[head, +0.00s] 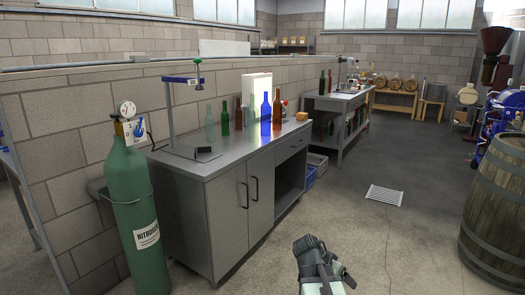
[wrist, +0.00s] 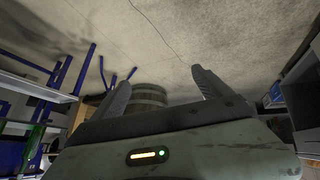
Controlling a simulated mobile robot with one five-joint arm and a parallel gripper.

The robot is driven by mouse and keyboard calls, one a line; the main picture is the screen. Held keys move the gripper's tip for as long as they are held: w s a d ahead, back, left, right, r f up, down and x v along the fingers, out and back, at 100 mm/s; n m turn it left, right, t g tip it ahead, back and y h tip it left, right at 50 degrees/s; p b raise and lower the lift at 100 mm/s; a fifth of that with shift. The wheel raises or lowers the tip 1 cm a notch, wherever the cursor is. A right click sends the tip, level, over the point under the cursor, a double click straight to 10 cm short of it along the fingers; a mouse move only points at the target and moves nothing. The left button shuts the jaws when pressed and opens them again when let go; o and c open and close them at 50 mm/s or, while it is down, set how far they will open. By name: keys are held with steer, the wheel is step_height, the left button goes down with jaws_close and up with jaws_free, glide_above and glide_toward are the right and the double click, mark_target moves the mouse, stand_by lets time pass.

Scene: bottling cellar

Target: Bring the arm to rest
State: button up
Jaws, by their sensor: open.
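My gripper (wrist: 162,92) shows in the wrist view with its two dark fingers spread apart and nothing between them. Beyond the fingers is concrete floor and part of a barrel (wrist: 150,94). In the head view my arm shows at the bottom centre, over bare floor to the right of the steel bench (head: 228,178). It touches nothing that I can see. The fingertips cannot be made out there.
A green nitrogen cylinder (head: 138,215) stands at the bench's left end. Several bottles, one of them bright blue (head: 266,118), stand on the bench. A wooden barrel (head: 497,220) stands at the right. A floor drain (head: 384,195) lies ahead. The floor between is clear.

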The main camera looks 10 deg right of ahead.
steer(key=s+a+f+n+g+y, duration=0.1)
steer(key=s+a+f+n+y, duration=0.2)
steer(key=a, duration=0.5)
steer(key=s+a+n+y, duration=0.1)
steer(key=a+n+y, duration=0.1)
steer(key=a+n, duration=0.35)
steer(key=s+a+f+n+g+y, duration=0.1)
steer(key=s+a+f+n+y, duration=0.15)
steer(key=a, duration=0.65)
step_height(320, 180, up, 29)
steer(key=w+p, duration=0.1)
steer(key=p, duration=2.7)
steer(key=shift+a, duration=0.15)
steer(key=shift+f, duration=0.1)
